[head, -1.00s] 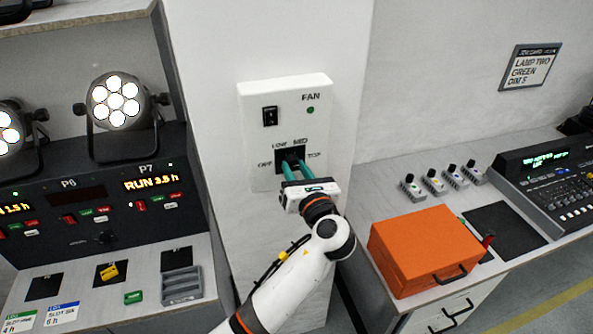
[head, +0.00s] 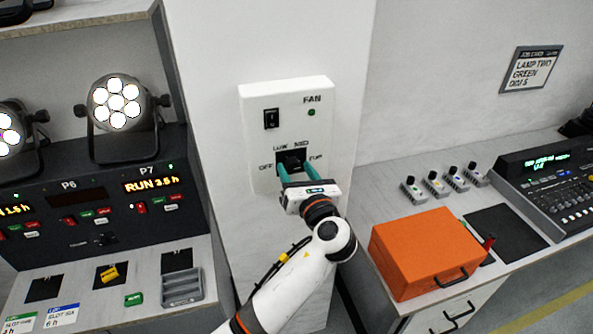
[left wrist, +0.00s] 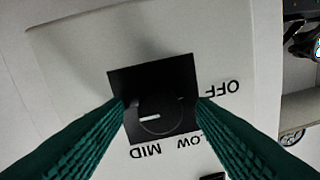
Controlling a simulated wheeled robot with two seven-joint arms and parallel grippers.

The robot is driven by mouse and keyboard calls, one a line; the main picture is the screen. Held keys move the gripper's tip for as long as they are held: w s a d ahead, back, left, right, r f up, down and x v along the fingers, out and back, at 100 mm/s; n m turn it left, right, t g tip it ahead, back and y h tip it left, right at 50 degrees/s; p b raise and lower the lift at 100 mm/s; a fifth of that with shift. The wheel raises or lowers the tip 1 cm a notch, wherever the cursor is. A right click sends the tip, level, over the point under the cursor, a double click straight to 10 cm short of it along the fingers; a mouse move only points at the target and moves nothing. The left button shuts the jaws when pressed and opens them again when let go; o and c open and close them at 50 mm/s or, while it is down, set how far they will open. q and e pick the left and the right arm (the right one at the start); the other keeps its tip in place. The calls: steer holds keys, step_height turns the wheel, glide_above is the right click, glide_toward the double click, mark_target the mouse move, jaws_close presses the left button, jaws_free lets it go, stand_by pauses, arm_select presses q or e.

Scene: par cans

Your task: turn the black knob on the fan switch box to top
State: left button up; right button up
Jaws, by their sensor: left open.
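The white fan switch box (head: 318,120) is on the pillar, with OFF, LOW, MID and TOP printed around a dark square plate. The black knob (left wrist: 168,112) sits on that plate. A short white mark on the knob lies left of its centre in the left wrist view, toward the side where TOP is printed in the head view. TOP is hidden in the wrist view. My left gripper (head: 296,170) is open in front of the plate, its green fingers on either side of the knob and apart from each other. My right gripper is out of view.
The box also bears a black rocker switch (head: 271,118) and a green light (head: 311,112). An orange case (head: 415,250) stands on the right counter near small knobbed units (head: 435,184). A lamp panel (head: 85,205) is at left.

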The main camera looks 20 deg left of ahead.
arm_select(q)
steer(key=v, duration=1.1)
steer(key=shift+s+d, duration=0.2)
steer(key=shift+s, duration=0.1)
